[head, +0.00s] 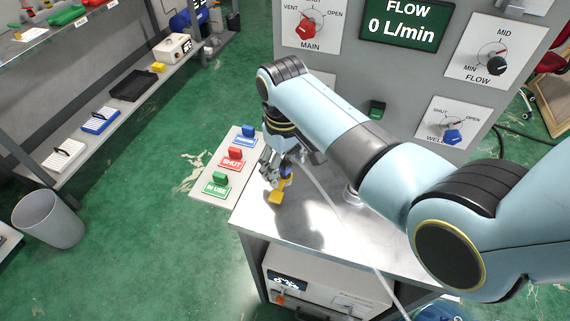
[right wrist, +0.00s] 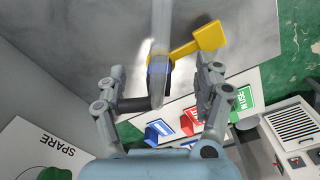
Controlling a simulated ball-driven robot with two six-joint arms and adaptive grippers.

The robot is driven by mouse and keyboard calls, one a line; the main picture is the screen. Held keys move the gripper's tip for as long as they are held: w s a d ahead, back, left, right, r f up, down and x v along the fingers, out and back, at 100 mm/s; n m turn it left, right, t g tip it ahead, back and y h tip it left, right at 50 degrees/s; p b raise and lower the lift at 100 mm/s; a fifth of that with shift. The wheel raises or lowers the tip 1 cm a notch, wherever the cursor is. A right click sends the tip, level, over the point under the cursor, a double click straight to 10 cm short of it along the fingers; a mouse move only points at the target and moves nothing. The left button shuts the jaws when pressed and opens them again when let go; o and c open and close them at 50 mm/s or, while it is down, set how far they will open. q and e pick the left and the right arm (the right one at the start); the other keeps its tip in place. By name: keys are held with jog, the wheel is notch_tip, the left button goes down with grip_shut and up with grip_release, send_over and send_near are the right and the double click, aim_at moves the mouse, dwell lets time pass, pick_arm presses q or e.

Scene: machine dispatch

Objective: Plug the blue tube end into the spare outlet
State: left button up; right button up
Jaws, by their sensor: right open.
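My right gripper (head: 272,174) hangs low over the grey bench top, its fingers apart; it also shows open in the right wrist view (right wrist: 162,78). The tube end with a blue band (right wrist: 157,68) lies between its fingers, with a gap seen on the right side. A yellow tag (right wrist: 205,38) sticks out from the tube end; the tag also shows in the head view (head: 275,197). The pale tube (head: 345,225) runs across the bench toward the lower right. A SPARE label (right wrist: 58,146) sits on a panel in the right wrist view; the outlet's opening is not clear. My left gripper is out of view.
The grey panel (head: 375,75) with dials and a flow display stands behind the bench (head: 300,235). A side board (head: 222,165) with blue, red and green tagged blocks adjoins its left edge. A bin (head: 48,218) and shelves stand at the left, with open green floor between.

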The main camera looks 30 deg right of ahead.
jog(key=shift+r+p, duration=0.3)
jog(key=shift+r, duration=2.55)
